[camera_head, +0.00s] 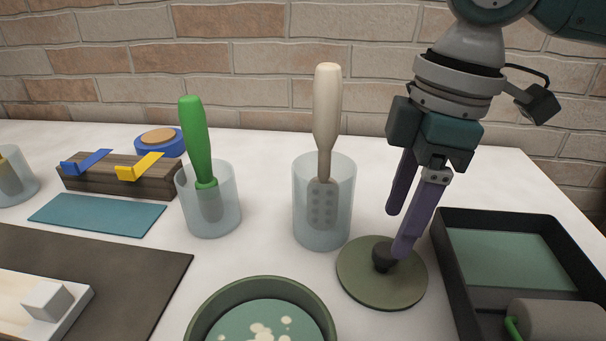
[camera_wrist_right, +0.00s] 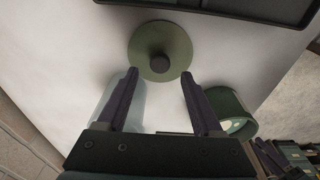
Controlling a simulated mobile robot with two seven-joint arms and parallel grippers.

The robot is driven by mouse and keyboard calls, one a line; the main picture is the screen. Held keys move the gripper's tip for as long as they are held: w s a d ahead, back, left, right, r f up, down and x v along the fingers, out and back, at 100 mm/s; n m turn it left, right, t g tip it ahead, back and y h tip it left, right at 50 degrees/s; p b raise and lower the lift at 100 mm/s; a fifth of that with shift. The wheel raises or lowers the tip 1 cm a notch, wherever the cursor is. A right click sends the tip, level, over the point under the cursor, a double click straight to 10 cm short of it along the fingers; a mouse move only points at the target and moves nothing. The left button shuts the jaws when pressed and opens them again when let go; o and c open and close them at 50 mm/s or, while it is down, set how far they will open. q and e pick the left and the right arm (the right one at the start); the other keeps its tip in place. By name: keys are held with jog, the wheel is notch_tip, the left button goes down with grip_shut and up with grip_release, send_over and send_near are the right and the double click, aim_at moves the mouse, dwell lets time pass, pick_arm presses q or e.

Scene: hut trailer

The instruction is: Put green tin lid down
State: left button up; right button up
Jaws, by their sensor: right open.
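The green tin lid (camera_head: 368,285) lies flat on the white table, its dark knob (camera_head: 383,256) upward. It sits between the green tin (camera_head: 262,298) and the black tray. My right gripper (camera_head: 398,230) is open above the lid, its purple fingers near the knob in the head view. In the right wrist view the lid (camera_wrist_right: 160,50) lies beyond the fingertips of the gripper (camera_wrist_right: 159,75), and the knob is apart from both fingers. The tin, open and with pale pieces inside, also shows in the right wrist view (camera_wrist_right: 232,108).
A clear cup (camera_head: 323,218) with a beige-handled tool stands behind the lid, left of the gripper. Another cup (camera_head: 208,205) holds a green-handled tool. The black tray (camera_head: 452,262) with a roller is close on the right. A brick wall (camera_head: 240,65) closes the back.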

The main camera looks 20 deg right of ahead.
notch_tip(320, 180, up, 8)
jog(key=p, duration=0.1)
jog(key=shift+s+d, duration=0.25)
jog(key=shift+d, duration=0.15)
